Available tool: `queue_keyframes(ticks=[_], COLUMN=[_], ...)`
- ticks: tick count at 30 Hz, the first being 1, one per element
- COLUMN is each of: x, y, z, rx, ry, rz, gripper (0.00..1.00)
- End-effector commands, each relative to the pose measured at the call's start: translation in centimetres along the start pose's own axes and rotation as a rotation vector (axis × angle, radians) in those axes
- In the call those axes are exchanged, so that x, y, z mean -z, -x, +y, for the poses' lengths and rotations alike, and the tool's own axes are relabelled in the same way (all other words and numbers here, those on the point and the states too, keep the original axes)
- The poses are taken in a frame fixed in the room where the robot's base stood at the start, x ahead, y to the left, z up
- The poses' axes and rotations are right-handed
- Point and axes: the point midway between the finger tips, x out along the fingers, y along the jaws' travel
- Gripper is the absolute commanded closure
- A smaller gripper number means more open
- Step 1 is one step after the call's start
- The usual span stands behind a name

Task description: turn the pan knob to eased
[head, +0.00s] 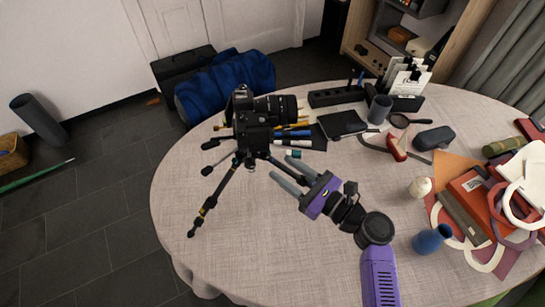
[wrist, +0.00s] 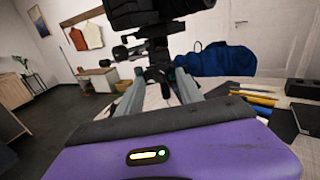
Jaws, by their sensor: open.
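A small black tripod (head: 206,207) stands on the round table with a camera (head: 252,106) on its head. Dark knobs stick out to the left of the tripod head, including an upper knob (head: 207,145) and a lower knob (head: 207,170); I cannot tell which is the pan knob. In the wrist view a knob (wrist: 120,52) sits left of the head, under the dark camera body (wrist: 160,10). My gripper (head: 279,166) is open and empty, to the right of the tripod, its fingers pointing at it. In the wrist view the tripod's middle shows between the fingertips (wrist: 159,72).
Pens (head: 292,133) and a black notebook (head: 341,123) lie behind and right of the tripod. A power strip (head: 335,96), mug (head: 379,108) and glasses case (head: 434,137) stand farther back. Books, rings and a blue vase (head: 432,239) crowd the right. The front left tabletop is clear.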

Motion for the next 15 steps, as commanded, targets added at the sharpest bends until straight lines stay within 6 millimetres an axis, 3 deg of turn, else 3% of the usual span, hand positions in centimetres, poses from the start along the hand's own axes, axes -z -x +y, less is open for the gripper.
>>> queue_keyframes(ticks=[6, 15], x=[-0.2, 0.0], y=[-3.4, -5.0], z=[0.0, -0.1], rx=[0.0, 0.002], ry=[0.0, 0.003], rz=[-0.001, 0.001], gripper=[0.57, 0.57])
